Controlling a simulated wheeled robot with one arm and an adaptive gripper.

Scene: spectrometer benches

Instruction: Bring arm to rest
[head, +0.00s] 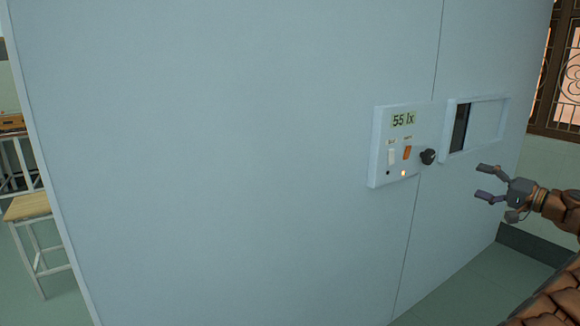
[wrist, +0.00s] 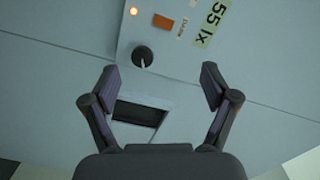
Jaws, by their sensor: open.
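My gripper (head: 484,182) is open and empty at the right of the head view, in front of the large pale blue-grey cabinet (head: 220,160). Its two fingers stand apart in the wrist view (wrist: 160,82), with nothing between them but the cabinet face behind. A control panel (head: 380,150) on the cabinet reads 55 lx. It has a white switch, an orange switch (head: 407,153), a lit lamp and a black knob (head: 428,157). In the head view my gripper is to the right of the knob and below it, apart from it.
A framed opening (head: 460,128) with a dark slot is right of the panel, close to my gripper. A barred window (head: 560,85) is at the far right. A wooden-topped stool (head: 28,207) stands at the left. Green floor (head: 470,290) shows at lower right.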

